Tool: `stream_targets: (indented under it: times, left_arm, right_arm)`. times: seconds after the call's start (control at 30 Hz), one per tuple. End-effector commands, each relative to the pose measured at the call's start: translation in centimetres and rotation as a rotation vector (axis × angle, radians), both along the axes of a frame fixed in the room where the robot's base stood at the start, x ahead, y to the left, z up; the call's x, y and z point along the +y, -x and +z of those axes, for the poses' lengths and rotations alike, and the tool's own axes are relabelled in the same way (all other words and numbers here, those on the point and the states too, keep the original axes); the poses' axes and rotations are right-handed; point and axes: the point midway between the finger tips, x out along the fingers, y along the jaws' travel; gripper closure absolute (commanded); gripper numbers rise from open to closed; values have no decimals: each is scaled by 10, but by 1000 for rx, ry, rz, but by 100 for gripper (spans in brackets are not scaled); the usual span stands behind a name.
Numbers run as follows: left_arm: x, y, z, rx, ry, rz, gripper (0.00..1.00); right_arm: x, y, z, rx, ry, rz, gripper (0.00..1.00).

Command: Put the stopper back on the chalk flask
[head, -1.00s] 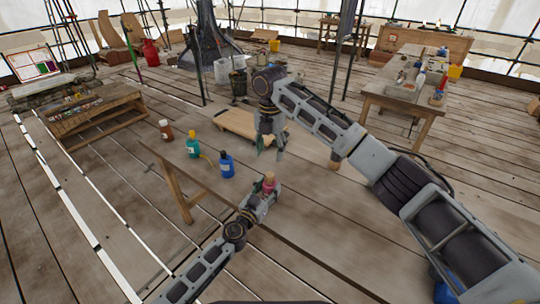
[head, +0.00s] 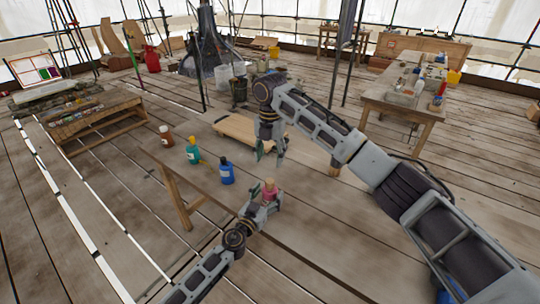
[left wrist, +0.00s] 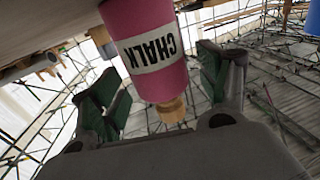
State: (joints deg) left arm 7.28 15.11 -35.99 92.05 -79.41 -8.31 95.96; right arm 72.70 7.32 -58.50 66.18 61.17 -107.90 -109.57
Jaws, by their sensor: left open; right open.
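The pink chalk flask (head: 269,196) stands upright on the near wooden table. In the left wrist view the flask (left wrist: 146,45) appears inverted, with its CHALK label upside down. A tan wooden stopper (left wrist: 172,109) shows at its mouth; the head view shows a tan top (head: 269,183) too. I cannot tell how firmly it is seated. My left gripper (head: 262,205) is open, its green-padded fingers on either side of the flask with visible gaps in the left wrist view. My right gripper (head: 270,154) is open and empty above and beyond the flask.
A blue bottle (head: 227,173), a teal bottle (head: 193,152) and a brown bottle (head: 166,137) stand on the same table, left of the flask. A low wooden platform (head: 238,130) lies beyond. A cluttered workbench (head: 425,112) stands at back right.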

Motion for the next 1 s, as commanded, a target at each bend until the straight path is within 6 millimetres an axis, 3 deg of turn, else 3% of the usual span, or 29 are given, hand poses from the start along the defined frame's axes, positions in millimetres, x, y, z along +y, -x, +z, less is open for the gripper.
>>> stream_targets:
  times: [1.0]
  left_arm:
    - [30,60,0,1,3,-1,25]
  right_arm:
    - [0,0,0,0,0,0,45]
